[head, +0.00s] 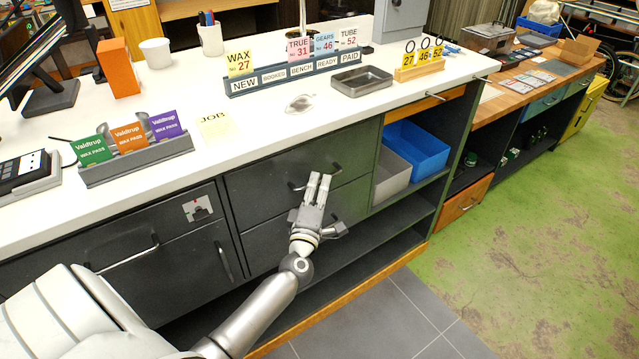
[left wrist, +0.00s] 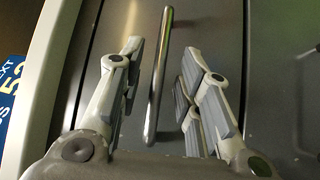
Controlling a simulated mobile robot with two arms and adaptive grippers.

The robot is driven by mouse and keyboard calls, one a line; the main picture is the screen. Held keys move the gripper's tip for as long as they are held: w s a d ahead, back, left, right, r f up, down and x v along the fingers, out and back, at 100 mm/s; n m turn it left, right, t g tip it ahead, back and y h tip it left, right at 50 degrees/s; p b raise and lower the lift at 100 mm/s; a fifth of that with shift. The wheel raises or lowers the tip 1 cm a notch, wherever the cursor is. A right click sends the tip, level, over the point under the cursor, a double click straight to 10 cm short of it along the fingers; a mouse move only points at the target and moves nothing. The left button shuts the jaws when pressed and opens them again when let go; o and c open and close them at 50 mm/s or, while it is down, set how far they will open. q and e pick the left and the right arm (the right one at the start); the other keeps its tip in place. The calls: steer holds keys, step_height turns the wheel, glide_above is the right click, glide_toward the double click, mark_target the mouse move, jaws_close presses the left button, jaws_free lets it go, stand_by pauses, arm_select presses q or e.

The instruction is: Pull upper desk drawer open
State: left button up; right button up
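The upper desk drawer (head: 260,180) is a dark grey front just under the white countertop, and it looks shut. Its bar handle (head: 297,187) is partly hidden by my left gripper (head: 319,178), which reaches up in front of the drawer. In the left wrist view the handle (left wrist: 155,95) runs between the two parted fingers of my left gripper (left wrist: 161,52), with a gap on each side. The fingers are open and hold nothing. The lower drawer (head: 262,232) sits below, its handle (head: 335,229) beside my gripper. My right gripper is not in view.
The white countertop (head: 240,150) overhangs the drawers and carries a wax pass rack (head: 135,165), a sign rack (head: 300,75) and a metal tray (head: 362,80). Right of the drawers, open shelves hold a blue bin (head: 418,150) and a grey bin (head: 390,175). The green floor on the right is clear.

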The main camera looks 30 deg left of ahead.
arm_select(q)
steer(key=shift+w+a+r, duration=0.1)
steer(key=shift+w+a, duration=0.1)
steer(key=shift+w, duration=0.35)
jaws_close()
